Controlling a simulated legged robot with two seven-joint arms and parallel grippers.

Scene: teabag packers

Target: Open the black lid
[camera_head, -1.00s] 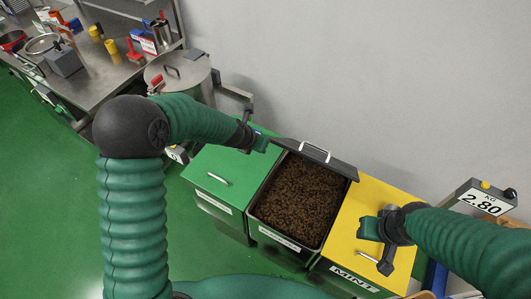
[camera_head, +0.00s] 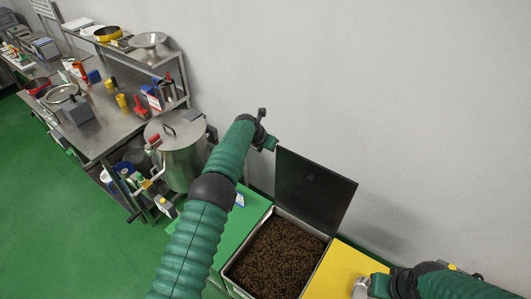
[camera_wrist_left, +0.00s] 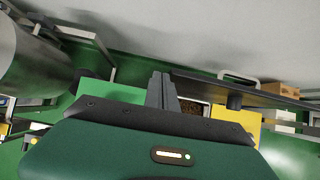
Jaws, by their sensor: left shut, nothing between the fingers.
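The black lid (camera_head: 318,188) stands raised, close to upright, at the back of the middle bin (camera_head: 232,272), against the wall side. The bin is open and full of dark brown leaves (camera_head: 275,255). My left gripper (camera_head: 273,144) is shut and empty at the lid's upper left corner; I cannot tell if it touches. In the left wrist view the shut fingers (camera_wrist_left: 162,90) are beside the lid (camera_wrist_left: 215,85), seen nearly edge-on with its handle (camera_wrist_left: 238,77) on the wall side. My right gripper (camera_head: 376,287) is low over the yellow lid; its fingers are unclear.
A green lid (camera_head: 250,212) covers the bin on the left and a yellow lid (camera_head: 335,268) the one on the right, both closed. A steel drum (camera_head: 182,155) and a cluttered steel table (camera_head: 100,130) stand to the left. The wall is close behind.

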